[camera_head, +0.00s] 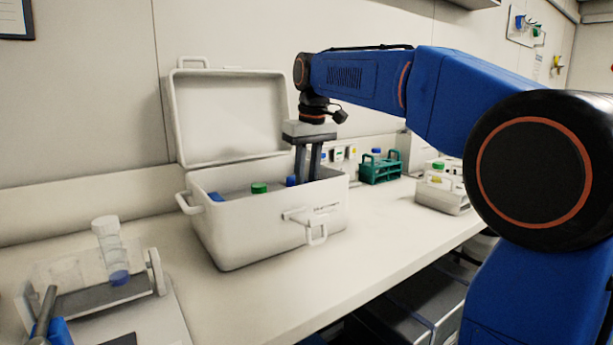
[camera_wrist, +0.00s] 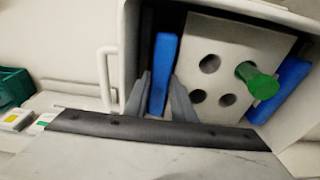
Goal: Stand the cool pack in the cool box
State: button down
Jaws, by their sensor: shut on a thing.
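The white cool box (camera_head: 262,228) stands on the bench with its lid (camera_head: 232,118) open at the back. My gripper (camera_head: 308,166) reaches down into its right end, and its fingertips are hidden behind the front wall. In the wrist view my gripper (camera_wrist: 159,100) is shut on a blue cool pack (camera_wrist: 163,60). The pack is on edge inside the box, between the side wall and a pale rack (camera_wrist: 225,42) with round holes. A bit of the pack (camera_head: 291,181) shows beside my fingers in the head view. Whether its bottom touches the floor is hidden.
A second blue pack (camera_wrist: 290,82) stands at the rack's other side. A green-capped tube (camera_wrist: 258,82) sits in the rack. A green tube rack (camera_head: 380,168) and a white block (camera_head: 442,195) are right of the box. A clear stand with a tube (camera_head: 110,245) is at the left.

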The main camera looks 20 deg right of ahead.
dwell(0.3)
jog(key=c, duration=1.4)
grip_release()
notch_tip(320, 180, up, 9)
jog(key=shift+r, duration=0.15)
dwell(0.3)
dwell(0.4)
